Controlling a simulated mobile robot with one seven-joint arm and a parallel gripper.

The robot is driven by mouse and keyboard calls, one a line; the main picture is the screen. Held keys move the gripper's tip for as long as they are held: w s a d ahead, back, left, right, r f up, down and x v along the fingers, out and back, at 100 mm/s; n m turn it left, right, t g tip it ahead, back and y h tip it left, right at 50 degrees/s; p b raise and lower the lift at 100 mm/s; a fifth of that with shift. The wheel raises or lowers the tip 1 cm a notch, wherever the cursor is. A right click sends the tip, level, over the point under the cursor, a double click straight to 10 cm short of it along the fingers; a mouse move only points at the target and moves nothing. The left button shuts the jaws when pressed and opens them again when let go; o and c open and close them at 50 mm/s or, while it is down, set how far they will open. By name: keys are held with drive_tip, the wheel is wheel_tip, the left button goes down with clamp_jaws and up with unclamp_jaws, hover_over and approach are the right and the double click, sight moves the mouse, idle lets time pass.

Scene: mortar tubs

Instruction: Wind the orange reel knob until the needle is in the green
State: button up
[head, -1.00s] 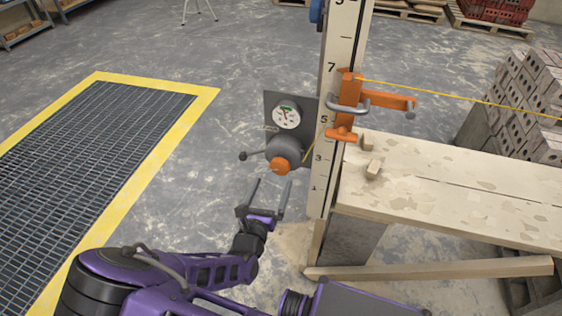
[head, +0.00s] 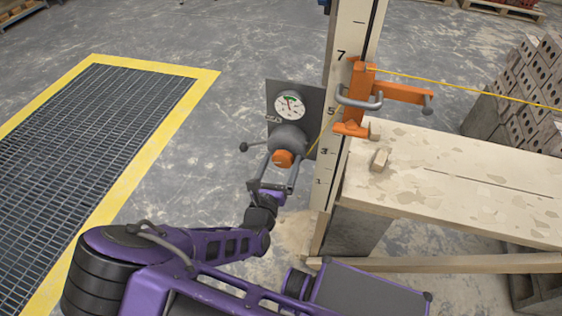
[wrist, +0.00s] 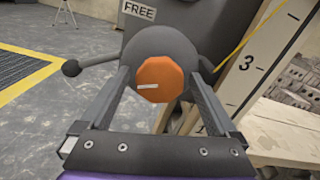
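The orange reel knob (head: 283,158) sits on the front of a grey round reel housing (head: 288,138). In the wrist view the knob (wrist: 160,80) is faceted, with a short white mark left of its middle. My gripper (head: 282,163) is open, and its fingers reach up on either side of the knob. In the wrist view my gripper (wrist: 158,75) shows a small gap beside the knob on each side. The round white gauge (head: 289,105) above the reel has a green patch near its top. Its needle is too small to read surely. The wrist view does not show the dial.
A lever with a dark ball end (wrist: 71,68) sticks out left of the reel. A label reading FREE (wrist: 138,9) is above it. A numbered post (head: 340,110) with an orange clamp (head: 356,100) and yellow line stands right, beside a plank bench (head: 460,190). Floor at left is open.

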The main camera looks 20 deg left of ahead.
drive_tip(key=c, duration=1.1)
drive_tip(key=shift+w+r+m+p, duration=0.1)
drive_tip(key=shift+r+m+p, duration=0.1)
drive_tip(key=shift+m+p, duration=0.55)
drive_tip(key=shift+c, duration=0.2)
drive_tip(key=m, duration=0.3)
drive_tip(key=shift+d+f+p, duration=0.1)
drive_tip(key=shift+f+p, duration=0.05)
drive_tip(key=shift+p, duration=0.15)
drive_tip(key=o, duration=1.3)
drive_tip(key=s, duration=0.5)
drive_tip(key=s+d, duration=0.1)
drive_tip(key=s, duration=0.5)
drive_tip(key=s+d, duration=0.1)
drive_tip(key=s, duration=0.5)
drive_tip(key=shift+s, duration=0.2)
